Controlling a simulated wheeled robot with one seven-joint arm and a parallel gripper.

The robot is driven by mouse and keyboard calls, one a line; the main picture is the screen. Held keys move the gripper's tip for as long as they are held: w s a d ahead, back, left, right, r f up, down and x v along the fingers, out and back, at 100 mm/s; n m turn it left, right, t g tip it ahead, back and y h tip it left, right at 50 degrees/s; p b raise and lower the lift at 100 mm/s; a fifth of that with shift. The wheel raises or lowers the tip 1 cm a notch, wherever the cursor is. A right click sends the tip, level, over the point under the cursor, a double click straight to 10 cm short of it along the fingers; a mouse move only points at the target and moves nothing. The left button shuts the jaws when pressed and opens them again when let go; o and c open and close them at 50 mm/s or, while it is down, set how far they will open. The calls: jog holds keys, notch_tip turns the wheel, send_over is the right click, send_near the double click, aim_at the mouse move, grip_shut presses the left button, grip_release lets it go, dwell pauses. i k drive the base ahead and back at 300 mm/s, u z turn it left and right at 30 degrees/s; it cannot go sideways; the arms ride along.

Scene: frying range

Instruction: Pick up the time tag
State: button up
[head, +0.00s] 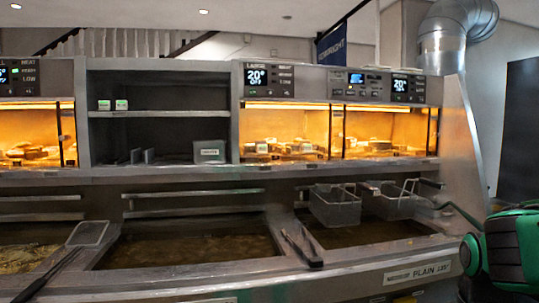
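Two small white tags with green markings stand side by side on the upper shelf of the dark open cabinet: a left tag (104,105) and a right tag (121,105). They look like time tags, but their print is too small to read. Nothing touches them except the shelf (160,114). A green and black part of my arm shows at the right edge, far from the tags. My gripper's fingers are not in view.
Lit warming bays with food (285,146) flank the cabinet. A grey box (209,151) sits on its lower level. Below are oil vats (190,250), two wire baskets (335,207) at right, a skimmer (88,233) and tongs-like tool (301,248) on the front edge. The upper shelf's right part is clear.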

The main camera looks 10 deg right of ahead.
aim_at(262, 149)
jog(key=z, duration=0.1)
jog(key=i, duration=1)
jog(key=u, duration=0.1)
